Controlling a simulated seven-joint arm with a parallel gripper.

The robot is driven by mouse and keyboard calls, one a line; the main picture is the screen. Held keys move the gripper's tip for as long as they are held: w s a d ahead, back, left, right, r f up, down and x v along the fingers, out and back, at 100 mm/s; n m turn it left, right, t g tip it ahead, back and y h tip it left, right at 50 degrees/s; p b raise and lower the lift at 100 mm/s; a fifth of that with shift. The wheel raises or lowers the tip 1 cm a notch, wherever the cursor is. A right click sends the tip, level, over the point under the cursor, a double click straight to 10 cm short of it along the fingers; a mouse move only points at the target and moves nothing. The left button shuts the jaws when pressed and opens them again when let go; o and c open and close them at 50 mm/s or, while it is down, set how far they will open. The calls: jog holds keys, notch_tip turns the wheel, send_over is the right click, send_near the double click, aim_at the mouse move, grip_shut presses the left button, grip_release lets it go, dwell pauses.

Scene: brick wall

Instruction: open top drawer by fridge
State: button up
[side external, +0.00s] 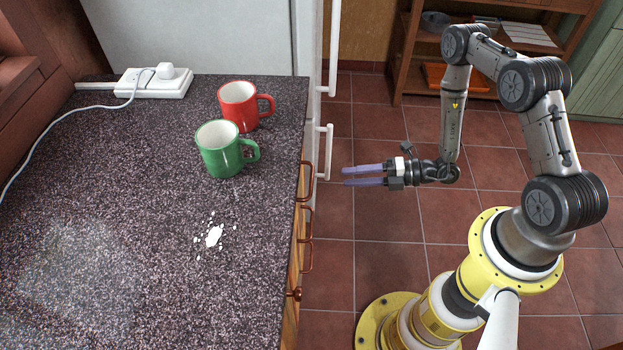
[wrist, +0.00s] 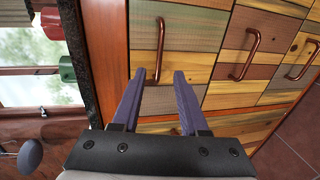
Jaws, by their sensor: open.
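The wooden drawer front (wrist: 185,100) shows as a patchwork of coloured panels in the wrist view. Its copper bar handle (wrist: 160,48) nearest the counter edge lines up with the gap between my fingertips. In the side external view a copper handle (side external: 306,182) sits on the counter front close to the fridge (side external: 205,35). My gripper (side external: 344,175) is open and empty, its two bluish fingers pointing left at that handle with a clear gap between. It also shows in the wrist view (wrist: 159,74). The drawer looks shut.
Further copper handles (wrist: 241,55) sit on neighbouring drawer fronts. A white fridge handle (side external: 327,151) juts out near my fingers. A red mug (side external: 238,105), a green mug (side external: 220,150) and a power strip (side external: 153,83) are on the counter (side external: 130,200). The tiled floor is clear below.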

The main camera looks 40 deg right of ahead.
aim_at(311, 179)
jog(key=x, duration=1.1)
jog(key=shift+r, duration=0.1)
grip_shut()
dwell(1.1)
